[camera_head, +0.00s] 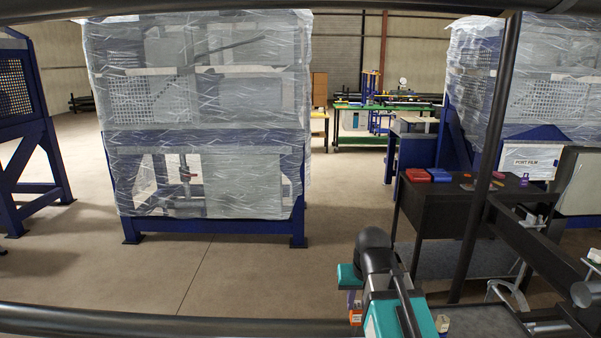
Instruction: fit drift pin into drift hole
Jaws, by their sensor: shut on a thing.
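I cannot make out the drift pin or the drift hole in the head view. A black and teal assembly with a rounded black top stands at the bottom centre-right; it looks like part of my arm. Small orange and purple parts show at its left side, too small to identify. My gripper's fingertips are not in view, so what they hold is hidden.
Dark pipes cross the near foreground: a horizontal pipe (150,324) at lower left and an upright pole (489,150) at right. A black table (440,205) carries a red case (420,175) and a blue case (441,175). A plastic-wrapped blue frame (200,140) stands behind open floor.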

